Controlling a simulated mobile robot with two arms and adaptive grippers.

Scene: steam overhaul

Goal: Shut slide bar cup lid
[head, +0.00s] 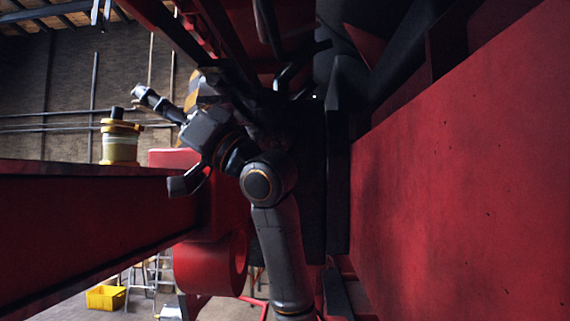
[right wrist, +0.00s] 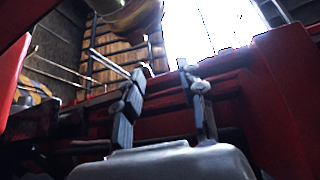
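My right gripper (head: 158,102) reaches up and left from my dark arm in the head view. In the right wrist view its two fingers (right wrist: 161,76) stand apart with nothing between them. A brass-and-cream cup with a black top (head: 120,143) stands upright on the red beam, left of the gripper and apart from it in the picture. Another brass-coloured part (head: 204,88) shows behind my wrist, mostly hidden. A rounded brass-brown part (right wrist: 132,16) is at the top of the right wrist view. I cannot tell which part is the lid. My left gripper is not in view.
The red beam (head: 80,215) runs along the left, and a large red plate (head: 465,180) fills the right. Dark rods and frame parts crowd the space above my arm. A yellow crate (head: 105,298) stands on the floor at lower left.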

